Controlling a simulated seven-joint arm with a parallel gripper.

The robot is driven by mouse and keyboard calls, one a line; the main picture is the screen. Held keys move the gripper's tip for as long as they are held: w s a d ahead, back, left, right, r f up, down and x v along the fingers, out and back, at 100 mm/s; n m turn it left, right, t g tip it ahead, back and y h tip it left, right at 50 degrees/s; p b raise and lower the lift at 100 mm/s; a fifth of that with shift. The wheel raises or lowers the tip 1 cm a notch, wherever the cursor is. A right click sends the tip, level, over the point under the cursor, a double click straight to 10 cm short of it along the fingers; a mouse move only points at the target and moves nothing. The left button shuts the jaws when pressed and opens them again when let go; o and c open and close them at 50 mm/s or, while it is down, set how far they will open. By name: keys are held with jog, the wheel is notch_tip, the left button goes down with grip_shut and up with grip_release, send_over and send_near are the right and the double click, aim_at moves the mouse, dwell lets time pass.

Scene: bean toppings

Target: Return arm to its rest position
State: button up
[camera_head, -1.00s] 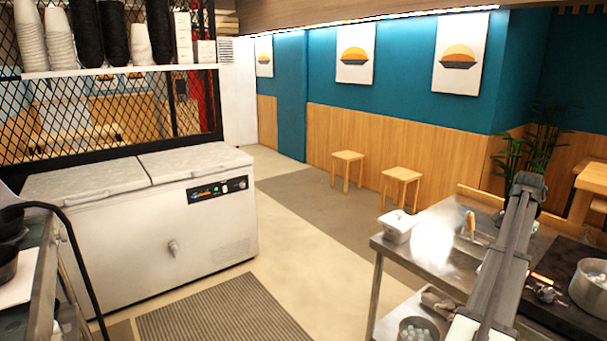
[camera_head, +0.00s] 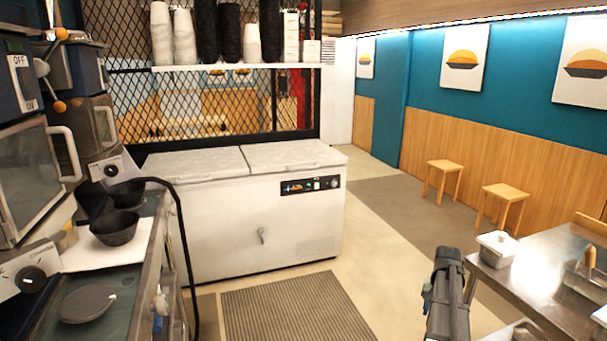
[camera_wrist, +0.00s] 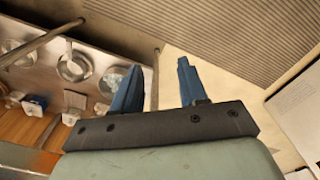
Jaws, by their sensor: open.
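My gripper (camera_wrist: 158,78) shows in the wrist view with its two blue fingers spread apart. Nothing is held between them; only floor and a metal leg show beyond the gap. In the head view my grey arm (camera_head: 448,295) rises from the bottom edge, over the floor just left of the steel table (camera_head: 535,270). The fingertips cannot be made out clearly there.
A white chest freezer (camera_head: 215,215) stands at the back middle. Two black bowls (camera_head: 115,229) sit on the left counter beside the machines. A white container (camera_head: 497,248) stands on the steel table's corner. Floor with a striped mat (camera_head: 295,308) lies open between.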

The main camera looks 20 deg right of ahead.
jog(key=w+a+f+n, duration=0.2)
jog(key=a+f, duration=0.1)
jog(key=a, duration=0.5)
jog(key=w+a+f+n, duration=0.15)
jog(key=a+f, duration=0.25)
jog(key=a, duration=0.5)
jog(key=w+a+f+n, duration=0.2)
jog(key=a+f, duration=0.1)
jog(key=a, duration=0.5)
jog(key=s+a+f+n, duration=0.2)
jog(key=a+f, duration=0.1)
jog(key=a, duration=0.4)
jog(key=s+a+f+n, duration=0.2)
jog(key=a, duration=0.6)
jog(key=s+a+f+n, duration=0.2)
jog(key=s+a+f, duration=0.1)
jog(key=a, duration=0.4)
jog(key=s+f+g, duration=0.3)
jog(key=s+f, duration=0.7)
jog(key=s, duration=0.4)
jog(key=s+f+g, duration=0.3)
jog(key=s+f, duration=0.6)
jog(key=s, duration=0.6)
jog(key=shift+d+f+g, duration=0.3)
jog(key=shift+f+g, duration=0.1)
jog(key=shift+m, duration=0.25)
